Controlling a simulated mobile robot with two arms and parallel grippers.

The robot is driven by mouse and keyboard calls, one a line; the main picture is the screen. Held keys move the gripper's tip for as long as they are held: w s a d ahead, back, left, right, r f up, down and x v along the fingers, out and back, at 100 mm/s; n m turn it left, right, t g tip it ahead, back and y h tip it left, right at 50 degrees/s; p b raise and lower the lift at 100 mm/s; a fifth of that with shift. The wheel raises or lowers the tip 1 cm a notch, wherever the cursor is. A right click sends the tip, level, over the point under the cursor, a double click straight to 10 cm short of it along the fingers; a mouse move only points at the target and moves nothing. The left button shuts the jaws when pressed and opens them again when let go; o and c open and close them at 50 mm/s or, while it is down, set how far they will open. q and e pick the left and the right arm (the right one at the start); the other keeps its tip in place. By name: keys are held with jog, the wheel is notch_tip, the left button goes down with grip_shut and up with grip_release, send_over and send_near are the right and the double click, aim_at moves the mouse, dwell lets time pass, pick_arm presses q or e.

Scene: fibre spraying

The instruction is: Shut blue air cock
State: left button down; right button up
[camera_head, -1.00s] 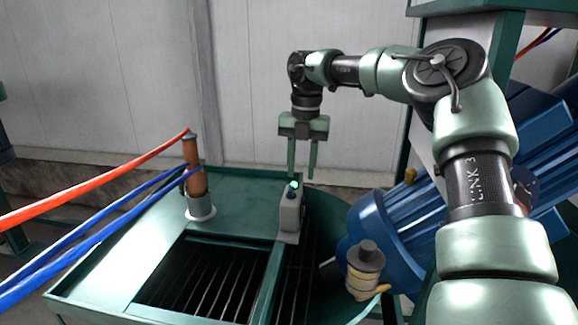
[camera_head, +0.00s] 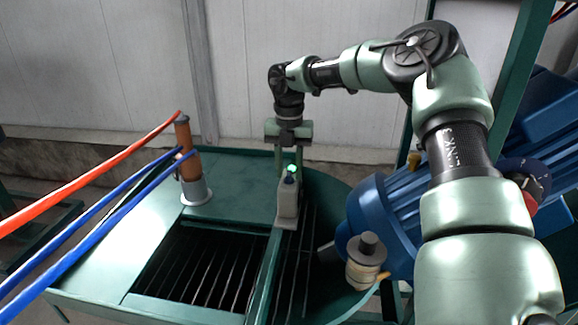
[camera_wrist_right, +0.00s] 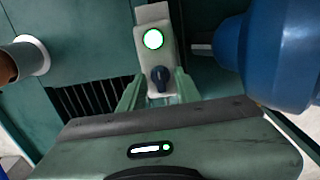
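A small grey box (camera_head: 288,203) stands on the green table's rim, with a lit green button and a dark blue knob (camera_head: 289,181), likely the blue air cock. In the right wrist view the knob (camera_wrist_right: 160,77) sits on the box face below the glowing button (camera_wrist_right: 153,39). My right gripper (camera_head: 290,165) points down at the box, its fingers apart. In the wrist view its fingers (camera_wrist_right: 157,92) show on both sides of the box's knob end. Whether they touch it, I cannot tell. My left gripper is not in view.
The green table (camera_head: 130,235) has a slatted opening left of the box. An orange-brown cylinder (camera_head: 189,165) with red and blue hoses stands left. A large blue machine (camera_head: 385,220) and a ringed fitting (camera_head: 364,268) are close on the right.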

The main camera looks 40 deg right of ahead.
grip_shut()
